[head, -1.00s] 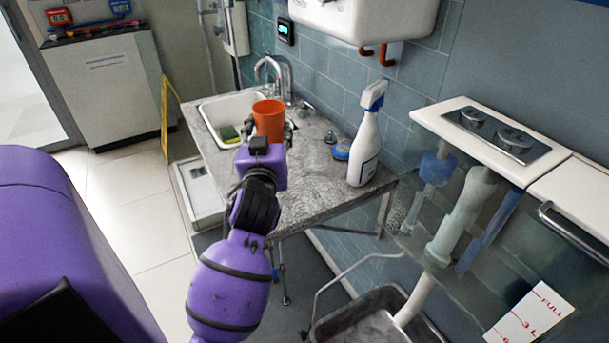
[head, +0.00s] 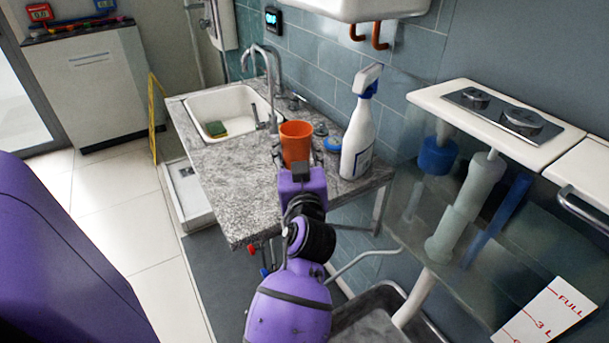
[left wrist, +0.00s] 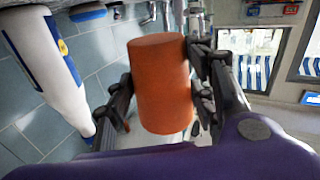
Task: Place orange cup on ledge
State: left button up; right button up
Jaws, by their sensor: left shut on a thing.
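The orange cup (head: 296,145) is held upright by my left gripper (head: 296,160), which reaches in from the bottom of the head view. In the left wrist view the orange cup (left wrist: 161,84) sits between the two dark fingers of my left gripper (left wrist: 160,95), which touch its sides. The cup appears over the right part of the grey stone counter (head: 235,185); whether its base touches the counter is hidden behind the gripper. A white ledge (head: 520,155) with a metal flush plate is at the right, apart from the cup. My right gripper is not in view.
A white spray bottle (head: 359,135) stands close right of the cup, with small blue-topped items (head: 333,143) between. The sink (head: 228,112) with a green sponge (head: 216,129) and a tall tap (head: 270,85) is behind left. A metal basin (head: 385,310) is low at front right.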

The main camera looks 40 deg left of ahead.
pick_arm(q)
jog(key=shift+w+d+f, duration=0.15)
jog(key=shift+d+f, duration=0.3)
jog(key=shift+f, duration=0.1)
jog(key=f, duration=0.3)
jog(key=shift+d+f+b, duration=0.1)
jog(key=shift+d+b, duration=0.25)
jog(key=shift+b, duration=0.05)
jog(key=shift+f, duration=0.3)
jog(key=shift+f+b, duration=0.25)
jog(key=shift+b, duration=0.05)
jog(key=o, duration=1.1)
jog(key=shift+r, duration=0.1)
